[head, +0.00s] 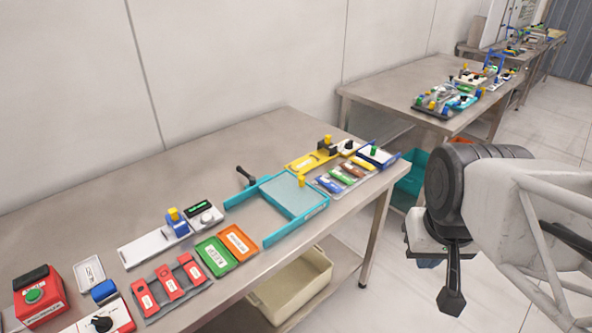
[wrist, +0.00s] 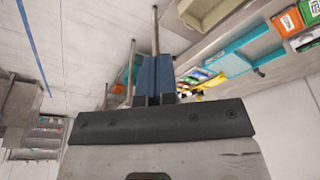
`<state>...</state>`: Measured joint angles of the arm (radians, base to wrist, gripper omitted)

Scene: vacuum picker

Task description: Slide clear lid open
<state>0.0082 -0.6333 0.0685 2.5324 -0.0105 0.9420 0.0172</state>
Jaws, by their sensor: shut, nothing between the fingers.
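The teal frame also shows in the wrist view (wrist: 236,62), small and tilted. My gripper (head: 451,299) hangs over the floor to the right of the table, well apart from the lid. Its fingers (wrist: 156,82) are shut and empty in the wrist view.
A black handle (head: 246,176) stands behind the frame. Green and orange trays (head: 239,240) lie at its front left, and a rack of coloured blocks (head: 345,179) at its right. A yellow fixture (head: 312,160) stands behind. The table's back left is clear.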

